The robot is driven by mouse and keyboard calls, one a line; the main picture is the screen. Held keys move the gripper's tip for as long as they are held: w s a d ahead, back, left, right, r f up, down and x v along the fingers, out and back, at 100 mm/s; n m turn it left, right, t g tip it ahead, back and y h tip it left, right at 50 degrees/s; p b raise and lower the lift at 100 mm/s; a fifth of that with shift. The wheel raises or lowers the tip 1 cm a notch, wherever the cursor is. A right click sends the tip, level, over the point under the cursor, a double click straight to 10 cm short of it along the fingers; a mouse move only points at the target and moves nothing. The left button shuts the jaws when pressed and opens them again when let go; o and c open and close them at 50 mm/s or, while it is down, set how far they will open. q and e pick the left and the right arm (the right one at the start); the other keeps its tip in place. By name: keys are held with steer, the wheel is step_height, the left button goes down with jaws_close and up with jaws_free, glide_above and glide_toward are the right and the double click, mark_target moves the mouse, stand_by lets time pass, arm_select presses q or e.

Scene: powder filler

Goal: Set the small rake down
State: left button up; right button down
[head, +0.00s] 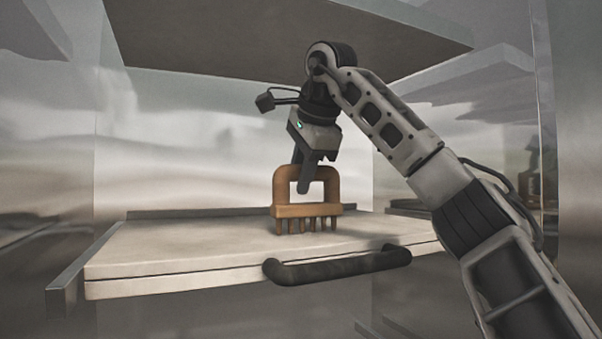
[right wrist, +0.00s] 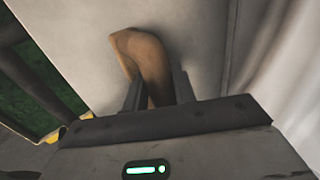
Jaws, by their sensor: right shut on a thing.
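The small rake (head: 307,209) is brown, with an arched handle on top and several short teeth pointing down. It is upright over the pale board (head: 170,255), with its teeth at or very near the surface; I cannot tell whether they touch. My right gripper (head: 303,188) comes down from above and is shut on the rake's handle. In the right wrist view, the brown handle (right wrist: 150,62) sits between the two dark fingers (right wrist: 156,92). The rake's teeth are hidden in that view. My left gripper is not in view.
The board has a dark bar handle (head: 338,265) along its front edge and a grey metal side rail (head: 70,283) at left. A dark panel (head: 290,35) hangs overhead. Shiny metal walls stand around. The board's left part is clear.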

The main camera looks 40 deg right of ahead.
steer(key=c, duration=1.1)
jaws_free()
steer(key=shift+f, duration=0.1)
steer(key=shift+c, duration=0.2)
steer(key=v, duration=1.2)
